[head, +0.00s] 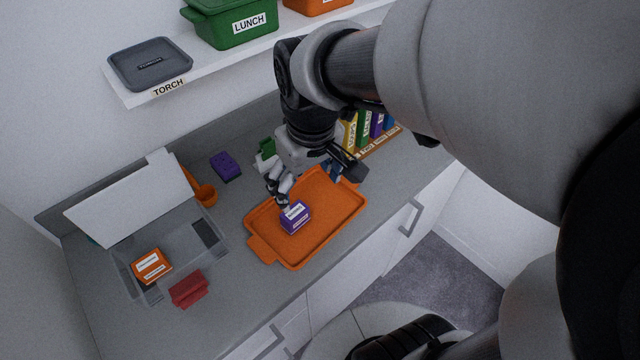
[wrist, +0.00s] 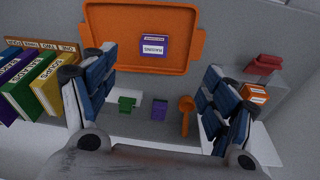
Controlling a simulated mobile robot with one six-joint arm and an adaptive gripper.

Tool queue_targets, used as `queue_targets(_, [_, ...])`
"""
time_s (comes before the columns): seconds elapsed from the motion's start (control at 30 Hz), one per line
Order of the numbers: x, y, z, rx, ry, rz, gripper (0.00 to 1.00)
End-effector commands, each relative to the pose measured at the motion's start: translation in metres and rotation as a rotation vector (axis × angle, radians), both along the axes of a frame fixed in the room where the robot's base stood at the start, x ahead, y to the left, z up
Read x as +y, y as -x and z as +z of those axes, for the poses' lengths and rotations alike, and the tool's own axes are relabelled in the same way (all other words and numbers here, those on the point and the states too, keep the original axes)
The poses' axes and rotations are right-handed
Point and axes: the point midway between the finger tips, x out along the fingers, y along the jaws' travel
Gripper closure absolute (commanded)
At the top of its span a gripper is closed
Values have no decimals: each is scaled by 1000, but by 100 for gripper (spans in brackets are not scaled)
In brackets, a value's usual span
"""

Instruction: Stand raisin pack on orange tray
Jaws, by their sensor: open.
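The raisin pack (head: 295,217) is a small purple box with white labels. It rests on the orange tray (head: 262,222), inside the rim and left of its middle in the head view. The wrist view shows the pack (wrist: 154,45) with a large label reading RAISINS and a narrower one on an adjoining face, on the tray (wrist: 110,45). I cannot tell for certain which face it rests on. My gripper (head: 312,182) is open and empty over the tray's back side. In the wrist view its blue-padded fingers (wrist: 160,68) are spread wide, apart from the pack.
A clear bin (head: 180,255) with a white lid and an orange box (head: 151,266) stands left. A red item (head: 188,289) lies in front. An orange scoop (head: 203,192) and purple block (head: 226,166) are behind. Files (head: 365,130) stand right; a shelf (head: 128,98) hangs above.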

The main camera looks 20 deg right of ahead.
Motion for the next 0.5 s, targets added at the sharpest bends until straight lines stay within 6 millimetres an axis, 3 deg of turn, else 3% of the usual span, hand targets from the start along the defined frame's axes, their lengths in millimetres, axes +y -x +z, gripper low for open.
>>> queue_targets(0.1, [-1,43,27,-81,-15,-66,22])
queue_targets(0.2, [-1,74,36,-133,-29,-118,22])
queue_targets(0.33, [-2,103,40,-185,-46,-167,22])
queue_targets(0.5, [-2,121,40,-216,-59,-199,22])
